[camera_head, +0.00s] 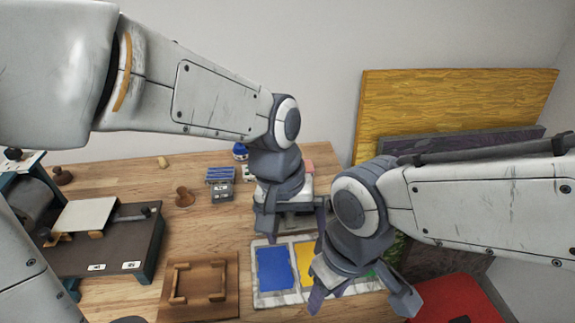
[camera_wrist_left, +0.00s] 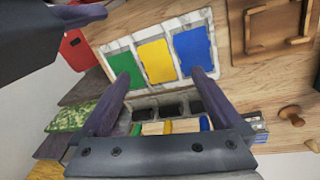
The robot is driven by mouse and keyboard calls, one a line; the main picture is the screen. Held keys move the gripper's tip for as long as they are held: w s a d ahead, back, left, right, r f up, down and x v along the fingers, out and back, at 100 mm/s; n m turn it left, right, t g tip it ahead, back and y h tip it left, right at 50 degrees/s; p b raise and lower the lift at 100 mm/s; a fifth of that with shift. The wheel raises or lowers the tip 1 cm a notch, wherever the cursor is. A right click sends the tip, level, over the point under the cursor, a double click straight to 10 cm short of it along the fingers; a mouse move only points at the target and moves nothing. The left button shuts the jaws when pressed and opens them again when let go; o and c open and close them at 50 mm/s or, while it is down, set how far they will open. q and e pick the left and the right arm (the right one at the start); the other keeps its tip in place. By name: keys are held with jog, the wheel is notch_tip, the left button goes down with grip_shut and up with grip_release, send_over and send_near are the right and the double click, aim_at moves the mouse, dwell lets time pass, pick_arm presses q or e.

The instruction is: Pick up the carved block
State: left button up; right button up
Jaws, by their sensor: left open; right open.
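I cannot make out a block with clear carving in either view. A small pinkish block (camera_head: 308,165) shows partly behind my left wrist in the head view. My left gripper (camera_head: 292,228) is open, pointing down just behind the ink tray (camera_head: 284,298). In the left wrist view its two fingers (camera_wrist_left: 160,76) stand apart with nothing gripped, in front of the tray. A grey holder with dark compartments (camera_wrist_left: 143,112) shows between them. My right gripper (camera_head: 358,292) is open over the right part of the tray and hides some of it.
The tray holds blue (camera_head: 274,268), yellow and green pads. A wooden board with a frame (camera_head: 230,300) lies left of it, and a press (camera_head: 125,250) stands farther left. Wooden stamps (camera_head: 184,197) stand behind. A red box (camera_head: 455,300) and leaning boards (camera_head: 450,105) are right.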

pick_arm(q)
jog(key=w+d+n, duration=0.1)
jog(key=w+n, duration=0.4)
jog(key=w, duration=0.2)
jog(key=n+t+h+b, duration=0.2)
jog(key=n+h+b, duration=0.2)
jog(key=n, duration=1.4)
send_near(310, 167)
jog(key=a+f, duration=0.2)
jog(key=f, duration=0.1)
jog(key=shift+p+x, duration=0.45)
jog(key=shift+x, duration=2.2)
jog(key=shift+w, duration=0.2)
jog(key=c, duration=1.3)
